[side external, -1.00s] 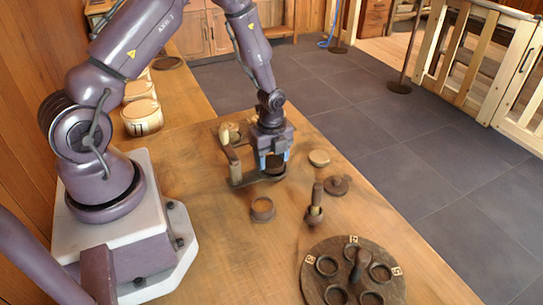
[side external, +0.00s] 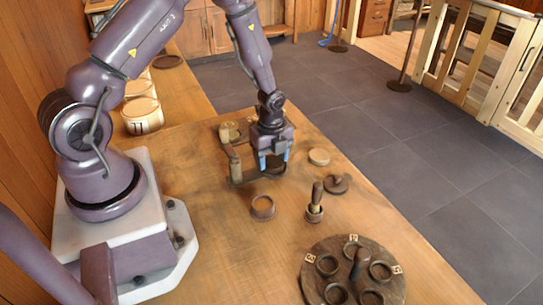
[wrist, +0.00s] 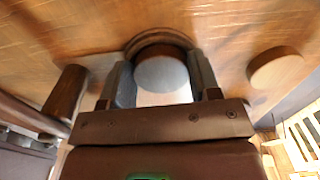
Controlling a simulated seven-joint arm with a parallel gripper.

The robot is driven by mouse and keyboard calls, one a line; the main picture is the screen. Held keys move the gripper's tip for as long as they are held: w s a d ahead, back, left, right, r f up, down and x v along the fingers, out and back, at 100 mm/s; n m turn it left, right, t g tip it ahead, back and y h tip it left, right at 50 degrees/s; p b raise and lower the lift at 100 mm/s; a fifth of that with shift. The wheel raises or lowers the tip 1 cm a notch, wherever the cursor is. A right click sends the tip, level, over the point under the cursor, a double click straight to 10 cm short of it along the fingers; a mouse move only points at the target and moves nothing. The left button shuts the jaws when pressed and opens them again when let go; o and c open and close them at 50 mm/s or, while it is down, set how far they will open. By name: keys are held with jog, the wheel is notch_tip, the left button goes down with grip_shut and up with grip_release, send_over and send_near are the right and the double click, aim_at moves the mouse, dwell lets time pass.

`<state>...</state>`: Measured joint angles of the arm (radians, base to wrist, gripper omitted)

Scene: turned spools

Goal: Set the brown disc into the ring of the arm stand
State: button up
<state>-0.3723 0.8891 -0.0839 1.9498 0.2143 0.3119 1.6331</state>
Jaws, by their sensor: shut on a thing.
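My gripper (side external: 274,168) is low over the wooden bench, shut on the brown disc. In the wrist view the disc (wrist: 162,75) shows between the two fingers (wrist: 160,88), its round face looking grey-brown in the light. The arm stand (side external: 234,163) has an upright brown post left of my gripper. Its dark ring (wrist: 158,38) shows as an arc just beyond the disc in the wrist view. The fingers and disc cover much of the ring, so I cannot tell whether the disc is in it or just above it.
A pale round disc (side external: 319,157), a dark knobbed disc (side external: 336,184), a handled peg (side external: 315,203) and a small open ring (side external: 263,207) stand nearby. A round board (side external: 320,248) with several cups and tags is at the front right. Free bench lies at the front left.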

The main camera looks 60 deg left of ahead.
jog(key=o, duration=1)
jog(key=shift+w, duration=0.1)
jog(key=shift+c, duration=0.3)
jog(key=shift+c, duration=0.2)
jog(key=shift+o, duration=0.4)
jog(key=shift+r, duration=4.25)
